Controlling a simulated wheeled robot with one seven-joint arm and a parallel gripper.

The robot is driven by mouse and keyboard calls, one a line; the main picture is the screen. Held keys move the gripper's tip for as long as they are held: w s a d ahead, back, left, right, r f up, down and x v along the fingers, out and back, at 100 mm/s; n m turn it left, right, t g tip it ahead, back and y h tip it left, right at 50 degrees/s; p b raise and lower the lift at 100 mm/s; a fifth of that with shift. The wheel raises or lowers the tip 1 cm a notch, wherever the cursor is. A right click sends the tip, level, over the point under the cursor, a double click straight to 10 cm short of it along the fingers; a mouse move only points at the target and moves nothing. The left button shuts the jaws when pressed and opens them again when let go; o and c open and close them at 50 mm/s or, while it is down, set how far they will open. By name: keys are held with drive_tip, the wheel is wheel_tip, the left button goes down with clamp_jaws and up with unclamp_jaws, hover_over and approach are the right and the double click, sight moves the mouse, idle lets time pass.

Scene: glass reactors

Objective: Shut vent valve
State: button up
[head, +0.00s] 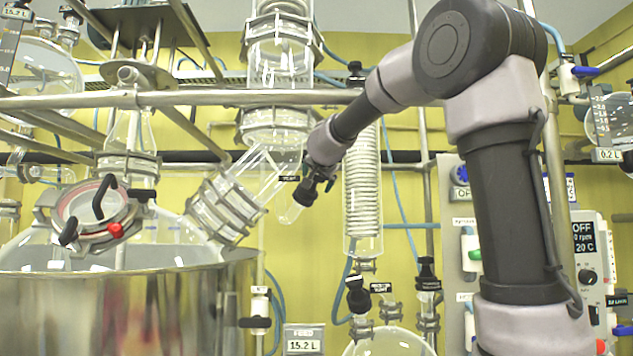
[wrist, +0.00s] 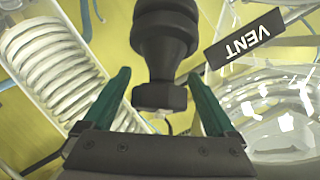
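The vent valve's black knob (wrist: 165,45) reaches down from the top of the wrist view, with its stepped end near my palm. A black label reading VENT (wrist: 243,34) is to its right, upside down in this view; the label also shows small in the head view (head: 289,179). My gripper (wrist: 159,76) is open, with one green finger on each side of the knob and small gaps visible. In the head view my gripper (head: 318,184) is beside the glass column, and it is too small there to tell finger from knob.
A coiled glass condenser (head: 362,190) stands just right of my gripper. An angled glass neck (head: 232,200) and a steel vessel (head: 130,305) are at left. A control panel (head: 585,270) is at right.

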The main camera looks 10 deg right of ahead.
drive_tip(key=shift+n, duration=0.3)
drive_tip(key=shift+n+t+y, duration=0.3)
drive_tip(key=shift+n+y, duration=0.2)
drive_tip(key=shift+y, duration=0.1)
drive_tip(key=shift+a+r+n+t+y, duration=0.1)
drive_tip(key=shift+a+n+t+y, duration=0.1)
drive_tip(key=shift+n+y, duration=0.45)
drive_tip(key=shift+a+r+n+t+y, duration=0.1)
drive_tip(key=shift+a+n+y, duration=0.1)
drive_tip(key=shift+n+y, duration=0.45)
drive_tip(key=shift+a+n+y, duration=0.15)
drive_tip(key=shift+n+y, duration=0.95)
drive_tip(key=shift+n, duration=0.8)
